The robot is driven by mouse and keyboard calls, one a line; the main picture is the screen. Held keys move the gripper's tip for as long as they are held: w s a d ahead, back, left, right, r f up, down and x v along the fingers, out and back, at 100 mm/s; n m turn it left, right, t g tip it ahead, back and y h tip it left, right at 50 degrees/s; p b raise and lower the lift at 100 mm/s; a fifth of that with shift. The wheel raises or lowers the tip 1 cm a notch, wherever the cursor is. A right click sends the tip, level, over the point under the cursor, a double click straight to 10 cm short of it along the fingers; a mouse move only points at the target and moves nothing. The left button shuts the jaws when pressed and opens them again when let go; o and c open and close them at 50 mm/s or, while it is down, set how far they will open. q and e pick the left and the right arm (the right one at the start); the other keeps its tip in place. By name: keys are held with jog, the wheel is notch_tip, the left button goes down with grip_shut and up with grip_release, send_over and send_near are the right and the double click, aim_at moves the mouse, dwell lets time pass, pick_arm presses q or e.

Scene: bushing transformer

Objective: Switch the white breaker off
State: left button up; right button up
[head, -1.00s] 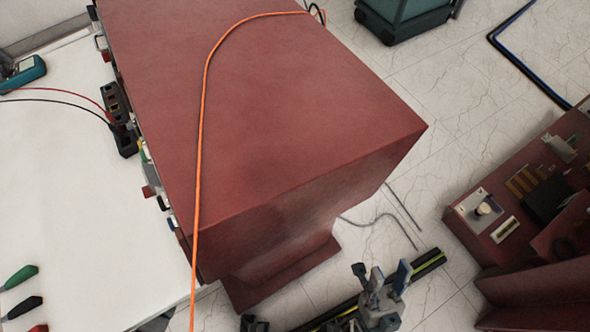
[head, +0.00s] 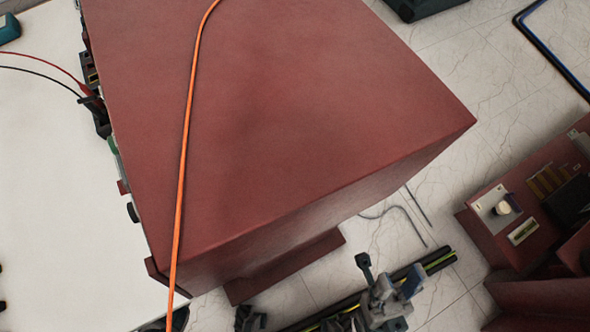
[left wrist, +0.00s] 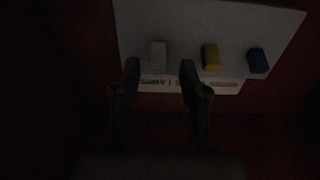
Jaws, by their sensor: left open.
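In the left wrist view, which is very dark, a white panel (left wrist: 230,25) carries a white breaker (left wrist: 159,55), a yellow one (left wrist: 211,57) and a blue one (left wrist: 258,61) in a row. My left gripper (left wrist: 160,74) is open and empty. In the picture its fingertips lie to either side of the white breaker's lower end; I cannot tell whether they touch it. The left gripper does not show in the head view. My right gripper (head: 396,284) is at the bottom of the head view, with its fingers apart and nothing between them.
A large red cabinet (head: 270,110) fills the middle, with an orange cable (head: 184,130) across its top. A white tabletop (head: 50,200) is at left, with red and black leads. Another red unit (head: 490,240) with controls stands at right. Tiled floor (head: 450,70) lies between them.

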pick_arm(q)
jog(key=shift+x, duration=1.45)
jog(key=shift+s+a, duration=0.15)
jog(key=shift+a, duration=0.05)
grip_shut()
jog(key=shift+s+a+f+t+h+b, duration=0.15)
jog(key=shift+f+t+h+b, duration=0.55)
jog(key=shift+h+b, duration=0.4)
grip_release()
jog(key=shift+r, duration=0.15)
jog(key=v, duration=1.2)
